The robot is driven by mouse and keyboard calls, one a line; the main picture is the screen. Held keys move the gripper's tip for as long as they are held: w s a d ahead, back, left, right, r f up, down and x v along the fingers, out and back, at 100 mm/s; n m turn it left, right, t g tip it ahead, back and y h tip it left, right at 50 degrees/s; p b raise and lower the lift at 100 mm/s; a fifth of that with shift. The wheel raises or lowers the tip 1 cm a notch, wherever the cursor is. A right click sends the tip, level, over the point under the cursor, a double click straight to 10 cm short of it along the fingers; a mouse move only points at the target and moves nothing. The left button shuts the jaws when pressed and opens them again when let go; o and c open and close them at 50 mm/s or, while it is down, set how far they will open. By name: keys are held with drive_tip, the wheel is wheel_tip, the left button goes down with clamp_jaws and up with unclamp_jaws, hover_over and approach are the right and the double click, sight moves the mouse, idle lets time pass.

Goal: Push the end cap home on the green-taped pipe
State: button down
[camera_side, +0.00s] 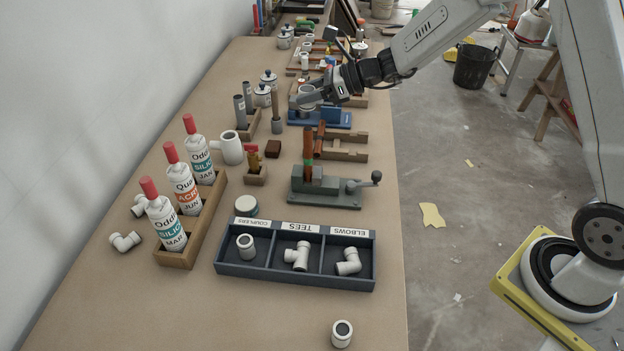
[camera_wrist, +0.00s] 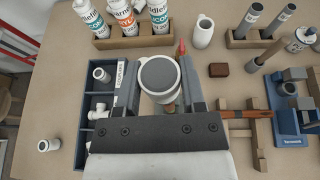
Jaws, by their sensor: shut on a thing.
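The copper pipe with green tape (camera_side: 308,147) stands upright in a grey vise (camera_side: 325,188) in the side view. My gripper (camera_side: 308,97) is above it in the side view, with a gap to the pipe's top. In the wrist view my gripper (camera_wrist: 160,82) is shut on a round cap (camera_wrist: 158,73) with a white rim and grey face. The cap hides most of the pipe and vise there; a little green shows just below it. In the side view the cap (camera_side: 306,89) is small between the fingers, and its exact alignment with the pipe cannot be told.
A dark tray (camera_side: 225,269) with elbows, tees and couplers stands in front of the vise. Sealant bottles in a wooden rack (camera_side: 176,258) are at left. A blue vise (camera_side: 335,119) and wooden cradle (camera_side: 352,155) lie behind. A loose coupler (camera_side: 342,333) stands near the front edge.

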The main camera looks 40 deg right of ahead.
hover_over(310, 129)
drive_tip(key=shift+w+a+f, duration=0.1)
drive_tip(key=shift+f, duration=2.1)
drive_tip(key=shift+f, duration=1.95)
idle(1.2)
drive_tip(key=shift+c, duration=0.5)
unclamp_jaws()
drive_tip(key=v, duration=0.6)
idle(0.8)
drive_tip(key=shift+r, duration=0.1)
